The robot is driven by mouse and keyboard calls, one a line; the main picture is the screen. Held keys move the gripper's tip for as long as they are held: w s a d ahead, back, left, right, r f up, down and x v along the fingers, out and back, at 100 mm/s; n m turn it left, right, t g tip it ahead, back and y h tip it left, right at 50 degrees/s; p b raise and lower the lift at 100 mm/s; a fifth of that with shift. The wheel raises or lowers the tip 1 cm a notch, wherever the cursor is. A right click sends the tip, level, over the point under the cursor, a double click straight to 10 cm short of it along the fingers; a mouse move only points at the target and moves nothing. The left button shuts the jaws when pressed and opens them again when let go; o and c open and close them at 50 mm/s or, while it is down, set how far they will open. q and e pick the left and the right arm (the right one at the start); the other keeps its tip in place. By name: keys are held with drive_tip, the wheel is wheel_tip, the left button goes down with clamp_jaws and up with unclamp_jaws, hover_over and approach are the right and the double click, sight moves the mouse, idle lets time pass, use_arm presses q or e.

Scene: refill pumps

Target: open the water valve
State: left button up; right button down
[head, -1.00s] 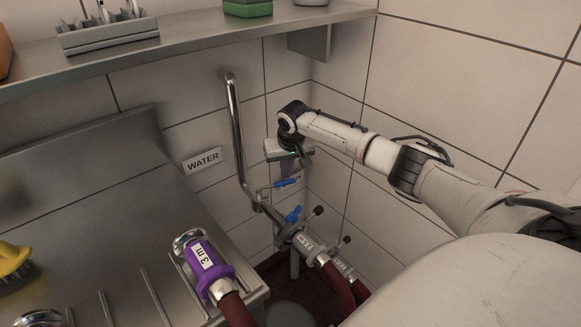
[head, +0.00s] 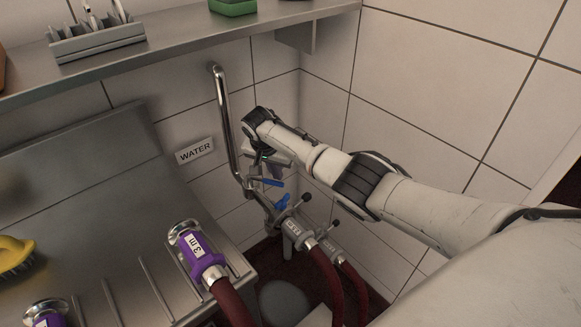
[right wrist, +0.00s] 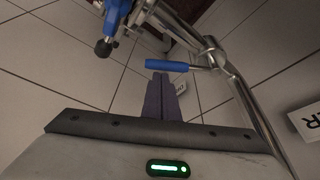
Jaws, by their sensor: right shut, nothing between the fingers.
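The water valve has a blue lever handle (head: 269,182) on the bright metal pipe (head: 229,125) below the WATER sign (head: 195,151). The lever also shows in the right wrist view (right wrist: 166,66), just beyond the fingertips. My right gripper (head: 277,170) is shut and empty, close above the lever in the head view. Its dark purple fingers (right wrist: 160,88) lie together and point at the lever. I cannot tell whether they touch it. My left gripper is not in view.
Below the lever, a blue handle (head: 282,202) sits on a fitting with red hoses (head: 322,273). A purple 3 m nozzle (head: 197,253) rests on the steel counter's edge. A steel shelf (head: 180,45) runs above. Tiled walls close the corner.

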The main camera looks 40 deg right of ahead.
sight(275, 184)
drive_tip(key=shift+s+a+m+g, duration=0.5)
drive_tip(key=shift+a+m, duration=0.3)
drive_tip(key=shift+m, duration=0.4)
drive_tip(key=shift+s+a+p, duration=0.3)
drive_tip(key=shift+a+p, duration=0.15)
drive_tip(key=shift+p, duration=0.15)
drive_tip(key=shift+d, duration=0.1)
